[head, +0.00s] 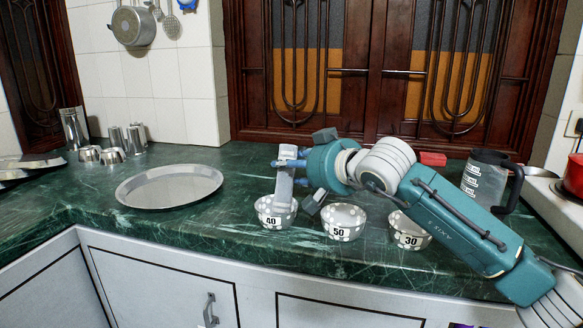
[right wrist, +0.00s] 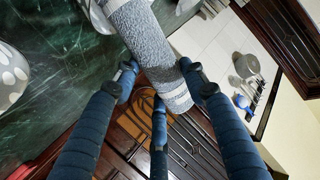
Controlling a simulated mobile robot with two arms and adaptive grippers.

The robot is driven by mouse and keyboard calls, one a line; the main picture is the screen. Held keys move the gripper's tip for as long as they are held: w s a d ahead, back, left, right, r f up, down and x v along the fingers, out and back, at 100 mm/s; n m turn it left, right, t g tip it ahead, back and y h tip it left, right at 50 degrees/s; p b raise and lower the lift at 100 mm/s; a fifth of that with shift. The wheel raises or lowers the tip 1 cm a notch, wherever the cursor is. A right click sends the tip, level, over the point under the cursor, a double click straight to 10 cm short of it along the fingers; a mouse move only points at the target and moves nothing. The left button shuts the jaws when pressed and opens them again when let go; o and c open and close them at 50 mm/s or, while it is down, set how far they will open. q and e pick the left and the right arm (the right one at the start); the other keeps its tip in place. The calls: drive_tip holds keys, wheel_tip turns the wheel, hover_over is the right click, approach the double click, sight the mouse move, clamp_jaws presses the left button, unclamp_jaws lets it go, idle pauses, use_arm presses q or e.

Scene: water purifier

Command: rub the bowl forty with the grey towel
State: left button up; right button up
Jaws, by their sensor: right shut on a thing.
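The bowl forty (head: 270,222) is a small pale bowl with a dotted pattern and a "40" label, standing upright on the green counter. My right gripper (head: 287,170) is above it, shut on the grey towel (head: 284,190). The towel is a rolled cylinder held roughly upright, with its lower end at the bowl's mouth. I cannot tell whether it touches the inside. In the right wrist view the towel (right wrist: 145,45) sits between the blue fingers of my right gripper (right wrist: 158,82). My left gripper is not in view.
Bowl fifty (head: 342,230) and bowl thirty (head: 409,238) stand to the right, under my right arm. A round metal tray (head: 168,204) lies at left. A jug (head: 481,180) stands at right. Metal cups (head: 116,137) stand at the back left. Counter between tray and bowls is clear.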

drive_tip(key=shift+w+a, duration=0.1)
drive_tip(key=shift+w, duration=0.3)
drive_tip(key=shift+w+a, duration=0.3)
drive_tip(key=shift+a, duration=0.5)
drive_tip(key=shift+s+a+b, duration=0.25)
drive_tip(key=shift+s+b, duration=0.1)
drive_tip(key=shift+s, duration=0.05)
drive_tip(key=shift+s+b, duration=0.35)
drive_tip(key=shift+s, duration=0.1)
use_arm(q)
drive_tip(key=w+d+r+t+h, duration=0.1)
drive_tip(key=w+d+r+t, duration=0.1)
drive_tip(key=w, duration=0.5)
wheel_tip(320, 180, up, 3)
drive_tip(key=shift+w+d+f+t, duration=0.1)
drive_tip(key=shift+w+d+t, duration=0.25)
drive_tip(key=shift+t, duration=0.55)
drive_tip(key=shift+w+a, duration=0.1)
use_arm(e)
drive_tip(key=shift+s+d, duration=0.1)
